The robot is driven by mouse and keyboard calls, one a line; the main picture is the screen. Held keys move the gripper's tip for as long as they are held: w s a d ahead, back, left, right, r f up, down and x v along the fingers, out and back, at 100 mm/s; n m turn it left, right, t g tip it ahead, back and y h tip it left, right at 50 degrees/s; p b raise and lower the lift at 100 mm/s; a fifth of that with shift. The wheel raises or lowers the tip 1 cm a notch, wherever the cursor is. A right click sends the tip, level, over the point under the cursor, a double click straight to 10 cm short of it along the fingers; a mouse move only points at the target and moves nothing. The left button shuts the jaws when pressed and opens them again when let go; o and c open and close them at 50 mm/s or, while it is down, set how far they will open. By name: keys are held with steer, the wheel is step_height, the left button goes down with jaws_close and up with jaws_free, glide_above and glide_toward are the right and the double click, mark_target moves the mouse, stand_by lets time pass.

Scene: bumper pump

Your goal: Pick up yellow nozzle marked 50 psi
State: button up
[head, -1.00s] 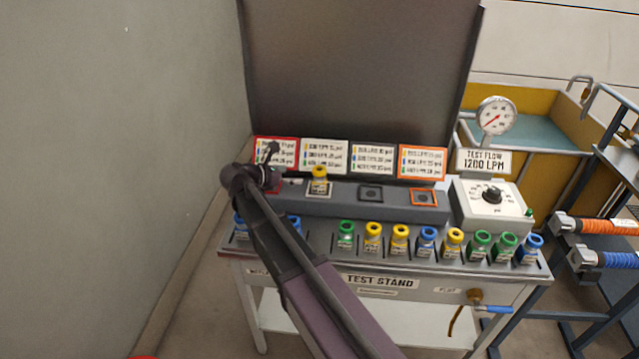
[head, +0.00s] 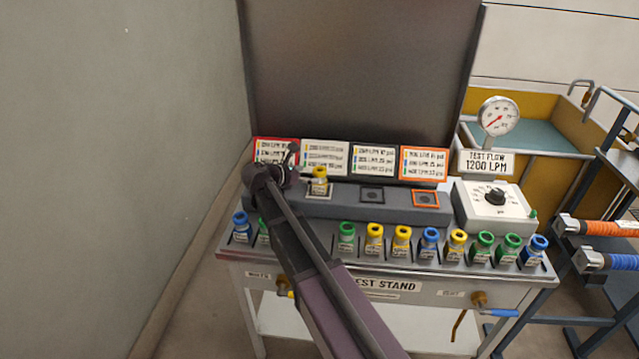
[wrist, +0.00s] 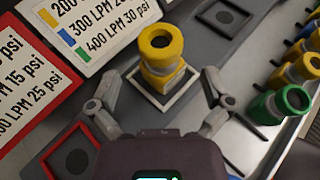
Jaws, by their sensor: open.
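A yellow nozzle (head: 319,182) stands upright on the white-bordered pad of the raised grey block. It also shows in the wrist view (wrist: 160,52), where its label is turned away, and I cannot read 50 psi on it. My gripper (wrist: 158,80) is open and empty, its fingers spread to the left and right of this nozzle's near side, apart from it. In the head view my gripper (head: 290,160) is just left of the nozzle, partly hidden by my wrist. More yellow nozzles (head: 374,240) stand in the front row; their labels are too small to read.
Green nozzles (head: 346,238) and blue nozzles (head: 430,241) share the front row. Sign cards (head: 325,153) stand behind the block. The black-bordered pad (head: 372,195) and orange-bordered pad (head: 425,198) are empty. A dial box with gauge (head: 493,205) is at right.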

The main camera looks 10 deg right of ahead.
mark_target(320, 175)
steer(key=b+x, duration=0.1)
steer(key=x, duration=0.2)
steer(key=shift+w+d+f+b, duration=0.1)
steer(key=shift+d+f+b, duration=0.1)
steer(key=shift+f+b, duration=0.25)
steer(key=shift+w+d+f, duration=0.1)
steer(key=shift+w+d, duration=0.1)
steer(key=shift+d, duration=0.3)
steer(key=shift+c, duration=0.2)
jaws_close()
